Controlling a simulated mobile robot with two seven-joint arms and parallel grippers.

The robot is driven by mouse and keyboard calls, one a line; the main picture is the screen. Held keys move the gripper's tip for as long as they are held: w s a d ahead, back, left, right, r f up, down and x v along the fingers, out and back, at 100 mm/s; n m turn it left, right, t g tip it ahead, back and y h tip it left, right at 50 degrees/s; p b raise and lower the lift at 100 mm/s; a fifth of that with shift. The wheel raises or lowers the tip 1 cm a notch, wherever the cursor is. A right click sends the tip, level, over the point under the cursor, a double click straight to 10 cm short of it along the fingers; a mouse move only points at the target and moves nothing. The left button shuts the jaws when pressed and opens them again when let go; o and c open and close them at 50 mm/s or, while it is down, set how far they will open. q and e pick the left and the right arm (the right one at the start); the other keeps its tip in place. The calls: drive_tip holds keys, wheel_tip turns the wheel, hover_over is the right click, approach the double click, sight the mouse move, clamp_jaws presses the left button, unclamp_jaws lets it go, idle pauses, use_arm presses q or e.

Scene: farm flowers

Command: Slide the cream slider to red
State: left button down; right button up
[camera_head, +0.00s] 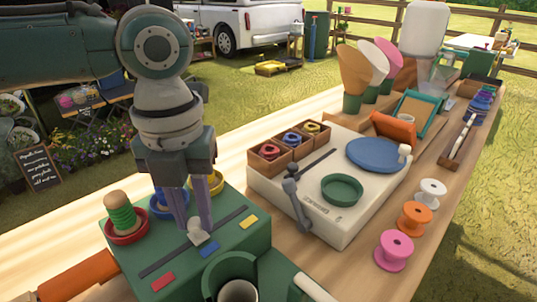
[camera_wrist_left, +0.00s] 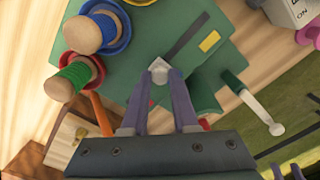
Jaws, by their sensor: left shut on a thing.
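The cream slider (camera_head: 196,237) is a small knob in a dark slot on the green box (camera_head: 255,243). It stands near the middle of the slot, beside the blue mark (camera_head: 209,248). The red mark (camera_head: 163,281) is at the slot's near-left end and the yellow mark (camera_head: 249,222) toward its far-right end. My left gripper (camera_head: 196,222) points down from above and is shut on the cream slider, which also shows between the fingertips in the left wrist view (camera_wrist_left: 158,70). The fingers hide part of the slot.
Red (camera_head: 125,235), blue (camera_head: 168,203) and yellow (camera_head: 210,183) dishes line the box's back, the red one with a green spool (camera_head: 121,215). A green cup holder (camera_head: 230,272) stands in front. A cream machine (camera_head: 330,215) is to the right.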

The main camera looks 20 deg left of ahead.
sight(151, 269)
idle(0.6)
use_arm(q)
drive_tip(key=s+a+p, duration=0.1)
drive_tip(key=s+p, duration=0.3)
drive_tip(key=s+a+p, duration=0.1)
drive_tip(key=s+p, duration=0.1)
drive_tip(key=shift+s+a+r, duration=0.2)
drive_tip(key=shift+s+a, duration=0.05)
drive_tip(key=shift+a, duration=0.1)
drive_tip(key=shift+s+f, duration=0.1)
drive_tip(key=shift+s, duration=0.05)
drive_tip(key=shift+f, duration=0.1)
drive_tip(key=c, duration=0.7)
unclamp_jaws()
